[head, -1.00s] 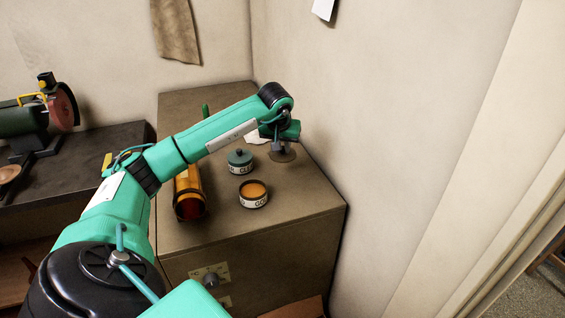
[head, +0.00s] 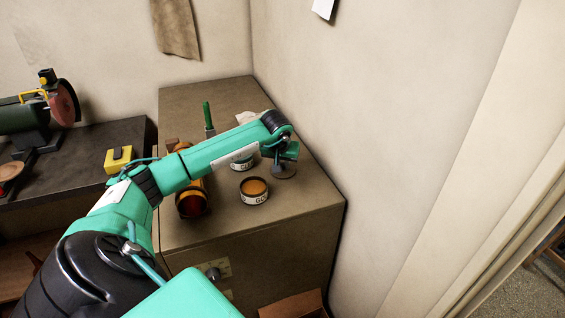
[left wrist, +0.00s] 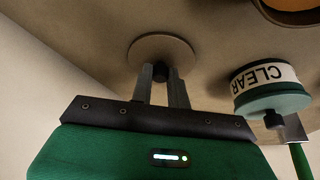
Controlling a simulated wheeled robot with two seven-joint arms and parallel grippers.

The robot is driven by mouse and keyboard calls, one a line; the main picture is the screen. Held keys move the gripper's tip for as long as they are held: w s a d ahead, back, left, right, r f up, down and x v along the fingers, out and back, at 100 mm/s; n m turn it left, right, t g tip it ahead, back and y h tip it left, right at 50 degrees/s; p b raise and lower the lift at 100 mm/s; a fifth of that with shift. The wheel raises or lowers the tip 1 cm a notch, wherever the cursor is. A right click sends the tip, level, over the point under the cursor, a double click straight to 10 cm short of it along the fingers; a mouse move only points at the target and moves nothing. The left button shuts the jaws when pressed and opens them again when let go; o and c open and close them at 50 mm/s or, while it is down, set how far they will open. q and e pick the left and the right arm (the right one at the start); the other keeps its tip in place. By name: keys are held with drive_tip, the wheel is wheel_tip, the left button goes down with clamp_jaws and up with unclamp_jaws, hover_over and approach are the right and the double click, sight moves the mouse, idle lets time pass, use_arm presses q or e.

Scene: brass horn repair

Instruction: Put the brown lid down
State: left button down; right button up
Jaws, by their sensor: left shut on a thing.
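The brown lid (head: 284,172) is a flat disc at the right side of the cabinet top. It also shows in the left wrist view (left wrist: 165,46), with its dark knob between the fingers. My left gripper (head: 283,160) is shut on that knob, with the fingers pointing down. The lid looks level and close to the top; I cannot tell whether it touches. An open tin (head: 254,190) with orange-brown contents stands in front and to the left of the lid. My right gripper is not in view.
A green-lidded tin marked CLEAR (left wrist: 268,88) stands near the lid, partly behind my arm in the head view. An orange cylinder (head: 191,202) and a green-handled tool (head: 208,116) are farther left. The wall (head: 390,130) rises close on the right. The front right top is clear.

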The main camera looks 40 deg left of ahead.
use_arm(q)
drive_tip(key=c, duration=1.3)
unclamp_jaws()
drive_tip(key=shift+f, duration=0.1)
drive_tip(key=shift+c, duration=0.2)
drive_tip(key=shift+r, duration=0.4)
drive_tip(key=b+v, duration=0.3)
drive_tip(key=v, duration=0.8)
drive_tip(key=shift+s+r, duration=0.25)
drive_tip(key=shift+f, duration=0.15)
